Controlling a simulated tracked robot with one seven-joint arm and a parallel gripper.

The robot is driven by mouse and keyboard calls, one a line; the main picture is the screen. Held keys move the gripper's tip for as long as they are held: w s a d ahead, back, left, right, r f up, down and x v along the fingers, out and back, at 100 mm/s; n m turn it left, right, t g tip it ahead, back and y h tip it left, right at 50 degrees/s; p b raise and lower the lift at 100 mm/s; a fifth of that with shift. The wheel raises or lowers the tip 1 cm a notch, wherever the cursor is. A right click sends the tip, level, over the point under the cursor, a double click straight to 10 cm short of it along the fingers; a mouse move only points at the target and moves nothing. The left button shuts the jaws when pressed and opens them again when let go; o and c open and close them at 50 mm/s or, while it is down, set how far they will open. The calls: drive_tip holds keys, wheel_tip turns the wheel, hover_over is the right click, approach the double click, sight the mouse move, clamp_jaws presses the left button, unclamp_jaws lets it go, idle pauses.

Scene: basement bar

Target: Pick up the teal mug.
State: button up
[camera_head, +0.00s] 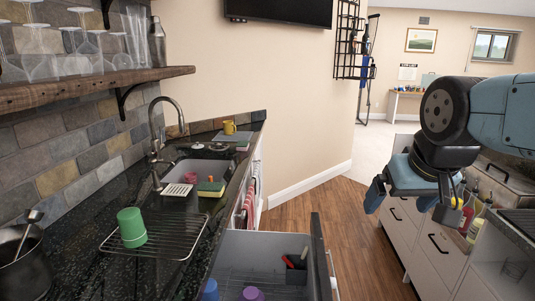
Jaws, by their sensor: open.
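A green cup (132,228) stands upside down on a wire drying rack (180,240) on the dark counter at the left; no handle shows. It is the nearest in colour to a teal mug, though it looks more green than teal. A yellow mug (229,128) stands at the far end of the counter. In the open drawer below are a blue cup (210,290) and a purple cup (252,294), both partly cut off. My gripper (412,202) hangs at the right, open and empty, over the floor and cabinet side, well apart from every cup.
A sink (205,172) with a tall faucet (155,130) and a sponge (211,187) lies behind the rack. A steel pot (20,262) stands at the near left. A shelf (90,90) with glasses overhangs the counter. The open drawer (320,255) juts into the wooden aisle.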

drive_tip(key=w+a+f+n+g+h, duration=0.25)
drive_tip(key=w+a+f+n, duration=0.75)
drive_tip(key=w+f+n, duration=0.55)
drive_tip(key=s+a+f+n+g+y, duration=0.1)
drive_tip(key=s+a+f+n+g, duration=0.15)
drive_tip(key=a+f+n, duration=0.7)
drive_tip(key=s+a+f+n+g+y, duration=0.15)
drive_tip(key=s+a+f+n, duration=0.35)
drive_tip(key=a+f, duration=0.7)
drive_tip(key=shift+n+t, duration=0.3)
drive_tip(key=shift+t, duration=0.15)
drive_tip(key=f, duration=0.3)
drive_tip(key=w+f, duration=0.1)
drive_tip(key=f, duration=0.2)
drive_tip(key=d+f, duration=0.1)
drive_tip(key=f, duration=0.2)
drive_tip(key=shift+w, duration=0.15)
drive_tip(key=shift+a+f, duration=0.2)
drive_tip(key=shift+f, duration=2.45)
